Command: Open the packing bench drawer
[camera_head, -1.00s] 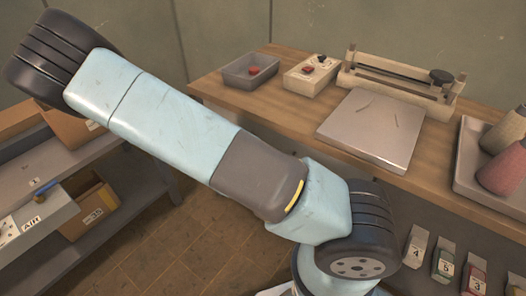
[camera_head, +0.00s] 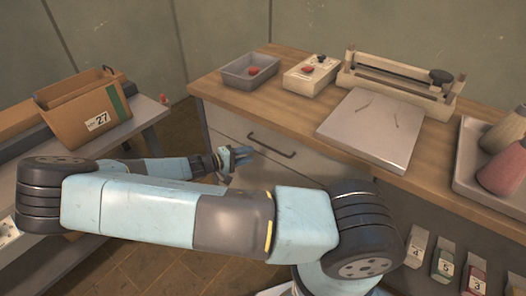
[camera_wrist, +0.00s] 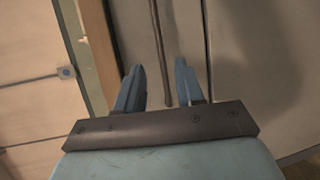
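The packing bench drawer (camera_head: 318,168) is a pale grey front under the wooden bench top, and it looks shut. Its dark bar handle (camera_head: 271,146) shows in the head view, just right of my gripper (camera_head: 240,153). In the wrist view the handle (camera_wrist: 158,35) runs down from the top edge and passes, in the picture, between my blue fingers (camera_wrist: 160,66). The fingers are apart, with visible space on both sides of the handle. I cannot tell how deep the handle sits between them. My arm hides the lower part of the bench front.
On the bench top (camera_head: 300,104) are a grey tray (camera_head: 249,75), a control box (camera_head: 311,77), a sealer (camera_head: 400,82) and a metal plate (camera_head: 372,127). A cardboard box marked 27 (camera_head: 85,108) stands on the left shelf. Numbered pouches (camera_head: 443,260) hang at lower right.

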